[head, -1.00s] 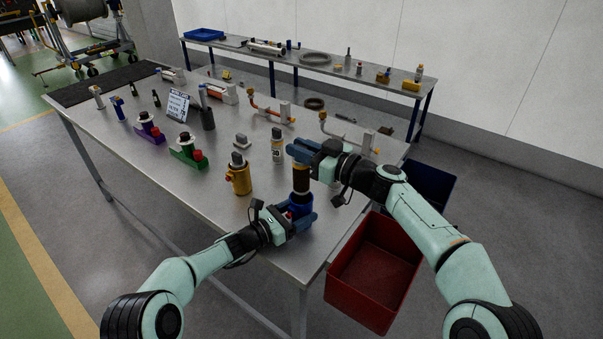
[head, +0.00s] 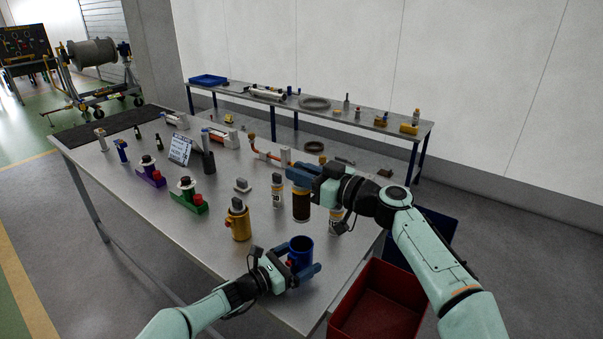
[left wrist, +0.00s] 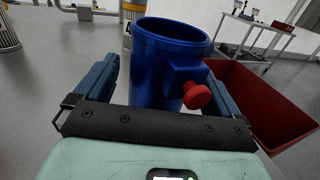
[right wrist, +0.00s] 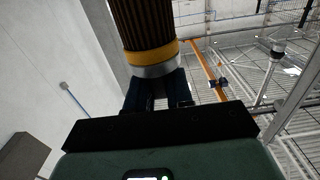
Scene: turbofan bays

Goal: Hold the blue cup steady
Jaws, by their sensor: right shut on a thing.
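The blue cup (head: 301,252) stands upright near the front edge of the bench, open at the top, with a red knob on its side. In the left wrist view the cup (left wrist: 160,65) sits between the two fingers of my left gripper (left wrist: 165,85), with a visible gap on its left side. My left gripper (head: 300,274) is open around the cup. The cylinder also shows in the right wrist view (right wrist: 148,30).
A yellow canister (head: 238,224) stands left of the cup. White bottles (head: 277,190) stand behind it. Purple (head: 150,175) and green (head: 188,197) fixtures sit farther left. A red bin (head: 378,300) is on the floor beyond the right edge.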

